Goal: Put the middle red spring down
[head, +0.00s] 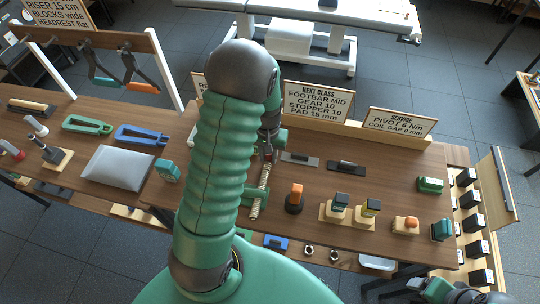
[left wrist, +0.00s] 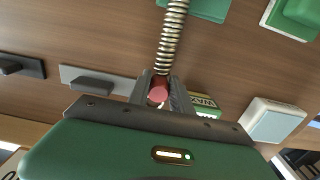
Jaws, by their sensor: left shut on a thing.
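The red spring, a metal coil (head: 258,198) with a red end, runs along the tabletop in the head view, just right of my left arm. In the left wrist view, its coil (left wrist: 171,35) goes up from the jaws. My left gripper (head: 268,152) is shut on its red end; the jaws also show in the left wrist view (left wrist: 160,93). I cannot tell whether the spring touches the table. My arm hides the table left of it. Part of my right arm (head: 445,291) shows at the bottom right, and its jaws are not clear.
The wooden table (head: 330,185) holds a dark plate with a block (head: 346,167), a grey plate (head: 300,158), an orange knob on a dark base (head: 295,198) and several small blocks. Signs (head: 318,103) stand along the back. A grey pad (head: 116,168) lies at left.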

